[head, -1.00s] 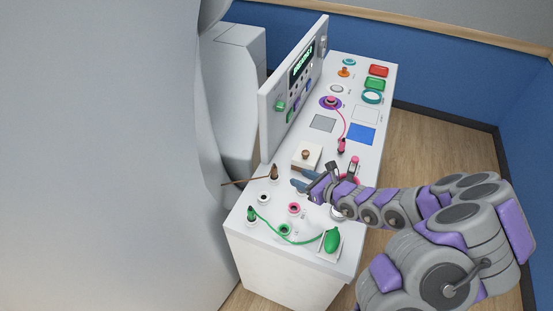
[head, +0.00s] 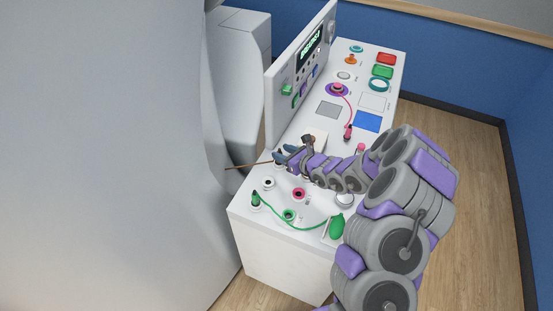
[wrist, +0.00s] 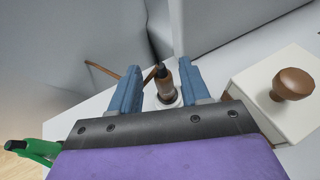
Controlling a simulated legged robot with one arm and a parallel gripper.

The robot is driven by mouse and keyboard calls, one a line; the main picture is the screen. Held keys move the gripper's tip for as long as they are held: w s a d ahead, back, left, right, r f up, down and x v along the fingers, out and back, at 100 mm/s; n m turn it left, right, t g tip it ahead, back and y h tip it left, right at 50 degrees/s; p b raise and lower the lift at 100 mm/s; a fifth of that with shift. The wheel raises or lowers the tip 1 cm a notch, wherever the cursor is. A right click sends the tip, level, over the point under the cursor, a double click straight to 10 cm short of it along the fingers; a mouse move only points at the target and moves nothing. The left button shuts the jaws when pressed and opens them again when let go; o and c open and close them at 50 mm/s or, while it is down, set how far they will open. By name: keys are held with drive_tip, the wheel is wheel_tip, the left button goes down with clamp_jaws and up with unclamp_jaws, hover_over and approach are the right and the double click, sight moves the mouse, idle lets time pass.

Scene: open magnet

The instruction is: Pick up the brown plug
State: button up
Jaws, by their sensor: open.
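The brown plug (wrist: 165,83) stands upright in a white round socket (wrist: 177,101) in the wrist view, with a dark tip and a brown cable (wrist: 104,68) running off to the left. My gripper (wrist: 157,75) is open, with one blue finger on each side of the plug; I cannot tell whether either finger touches it. In the head view my gripper (head: 282,156) is over the left edge of the white table, and its fingers largely hide the plug. The brown cable (head: 246,165) shows to the left of the fingers.
A white box with a brown knob (wrist: 293,84) stands close to the right of my gripper. A green plug (head: 255,198) with a green cable is nearer the front. The upright display panel (head: 300,75) rises behind. The large grey machine (head: 110,150) fills the left.

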drive_tip(key=shift+w+a+f+b, duration=0.25)
drive_tip(key=shift+w+b, duration=0.1)
drive_tip(key=shift+w, duration=0.25)
drive_tip(key=x, duration=0.2)
drive_tip(key=shift+w+a, duration=0.2)
drive_tip(key=shift+a, duration=0.75)
drive_tip(key=shift+d, duration=0.75)
drive_tip(key=c, duration=0.6)
drive_tip(key=shift+a, duration=0.1)
clamp_jaws()
drive_tip(key=shift+a, duration=0.35)
